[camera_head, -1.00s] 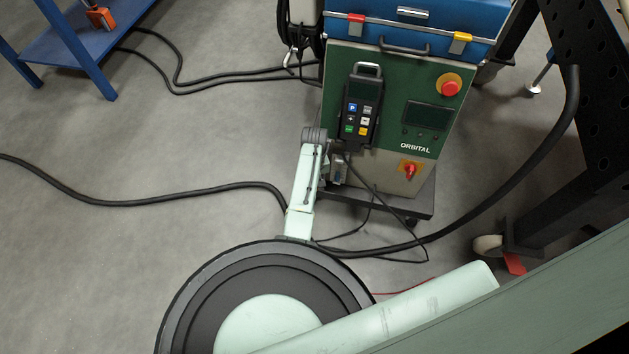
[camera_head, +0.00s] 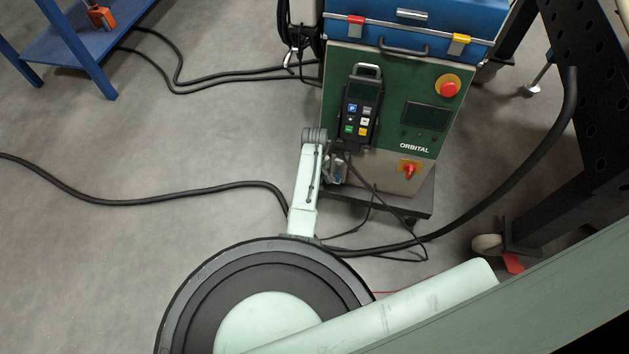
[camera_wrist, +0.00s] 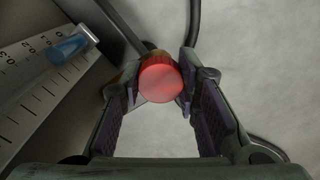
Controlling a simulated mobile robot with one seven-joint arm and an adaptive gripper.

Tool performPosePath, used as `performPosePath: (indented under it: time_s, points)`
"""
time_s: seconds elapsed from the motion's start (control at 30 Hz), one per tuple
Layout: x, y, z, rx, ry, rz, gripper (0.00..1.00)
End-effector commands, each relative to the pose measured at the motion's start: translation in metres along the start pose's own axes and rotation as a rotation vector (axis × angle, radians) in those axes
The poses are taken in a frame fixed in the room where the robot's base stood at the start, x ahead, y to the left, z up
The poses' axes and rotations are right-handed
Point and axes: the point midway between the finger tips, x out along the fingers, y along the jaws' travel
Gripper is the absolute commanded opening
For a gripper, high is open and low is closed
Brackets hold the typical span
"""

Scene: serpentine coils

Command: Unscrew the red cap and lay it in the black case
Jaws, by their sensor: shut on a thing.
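The red cap (camera_wrist: 160,84) is round and sits between my fingertips in the wrist view. My gripper (camera_wrist: 160,76) is shut on it, with one finger on each side. Dark hoses or cables run just behind the cap. What the cap sits on is mostly hidden behind it. In the head view my gripper (camera_head: 336,171) is small, low at the front of the green ORBITAL machine (camera_head: 385,175), and the cap cannot be made out there. I cannot make out a black case in either view.
A graduated scale with a blue piece (camera_wrist: 70,49) is close on the left in the wrist view. A thick black hose (camera_head: 520,165) curves right of the machine. A blue case (camera_head: 390,35) lies on top. Bare floor (camera_head: 200,140) is open to the left.

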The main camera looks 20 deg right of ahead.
Motion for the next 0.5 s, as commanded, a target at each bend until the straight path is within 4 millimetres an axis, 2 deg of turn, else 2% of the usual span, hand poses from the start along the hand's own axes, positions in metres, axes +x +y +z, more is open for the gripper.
performPosePath:
  time_s: [0.2,0.5]
  points:
    - [-0.0021,0.0008,-0.0017,-0.218,0.004,0.003,0.00]
    - [-0.0017,0.0005,-0.0021,-0.252,0.004,0.003,0.00]
